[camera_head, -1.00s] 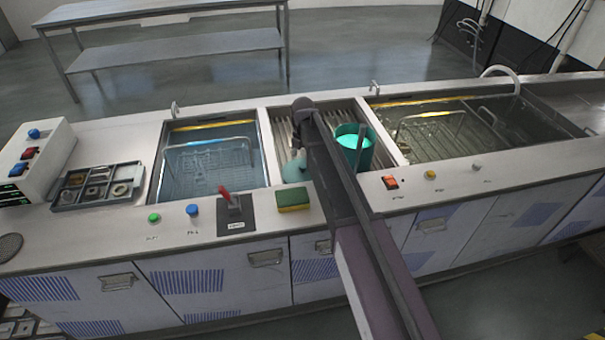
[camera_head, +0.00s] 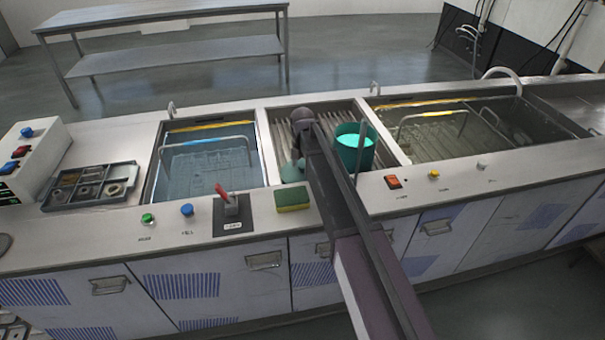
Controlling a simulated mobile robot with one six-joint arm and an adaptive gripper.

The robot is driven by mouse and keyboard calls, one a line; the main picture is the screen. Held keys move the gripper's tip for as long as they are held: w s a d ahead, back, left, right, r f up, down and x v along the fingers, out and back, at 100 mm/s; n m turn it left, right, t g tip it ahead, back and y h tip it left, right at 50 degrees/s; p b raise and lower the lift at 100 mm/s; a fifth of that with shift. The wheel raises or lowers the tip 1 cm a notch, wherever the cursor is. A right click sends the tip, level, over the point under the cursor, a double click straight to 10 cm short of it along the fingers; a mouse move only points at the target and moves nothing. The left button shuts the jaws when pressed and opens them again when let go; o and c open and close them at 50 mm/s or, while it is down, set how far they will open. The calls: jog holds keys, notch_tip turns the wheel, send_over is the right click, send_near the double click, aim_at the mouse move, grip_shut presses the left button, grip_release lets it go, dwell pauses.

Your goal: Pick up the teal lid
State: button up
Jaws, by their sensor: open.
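The teal lid (camera_head: 292,173) lies on the ribbed drain section between the two tanks, largely hidden behind my arm. Only its left part shows. A teal pot (camera_head: 361,158) with a bright, glowing-looking inside stands just right of my arm in the same section. My gripper (camera_head: 297,156) hangs from the wrist close above the lid. It is open, but its fingers are mostly hidden by the arm, so I cannot tell whether they touch the lid. Nothing is seen held in it.
A left tank (camera_head: 150,178) and a right tank (camera_head: 400,150) hold liquid and wire baskets. A green-yellow sponge (camera_head: 293,199), a red-handled switch (camera_head: 232,206) and buttons line the front ledge. A parts tray (camera_head: 60,204) is at the left. A thin upright rod stands close to the pot.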

grip_shut()
dwell(0.3)
jog(key=shift+r, duration=0.2)
notch_tip(320, 180, up, 10)
jog(key=p, duration=1)
jog(key=shift+f, duration=0.15)
dwell(0.8)
notch_tip(320, 180, up, 15)
jog(key=p, duration=1.5)
send_over(303, 166)
jog(key=shift+a, duration=0.15)
jog(key=shift+s, duration=0.1)
